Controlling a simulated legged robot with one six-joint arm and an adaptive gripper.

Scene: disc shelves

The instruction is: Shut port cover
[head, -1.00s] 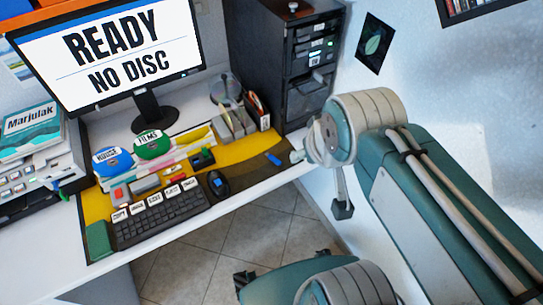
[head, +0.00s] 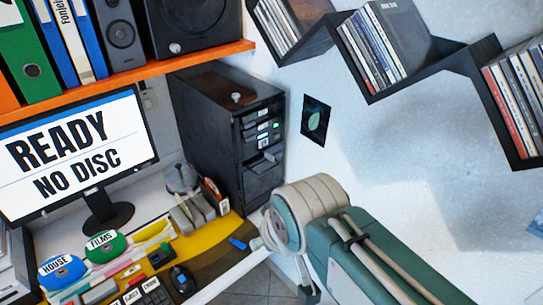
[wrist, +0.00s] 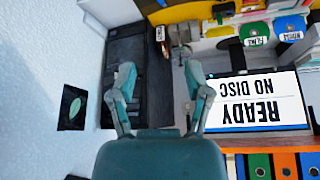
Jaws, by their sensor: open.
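A black computer tower (head: 206,115) stands at the back right of the desk. Its front carries drive bays and small lights, and a flap-like piece (head: 262,166) juts out below them. I cannot tell for sure whether this is the port cover. In the wrist view, which is upside down, my gripper (wrist: 160,75) is open and empty. The dark tower (wrist: 125,45) is beyond the fingers, apart from them, and the left finger overlaps it. In the head view my arm is in front and right of the tower, and the gripper's fingers cannot be made out.
A monitor (head: 75,155) reads "READY NO DISC". Labelled discs (head: 62,270), a keyboard (head: 150,295) and a mouse (head: 181,278) are on the desk. An orange shelf (head: 180,62) is above. Black zigzag wall shelves (head: 420,72) hold disc cases.

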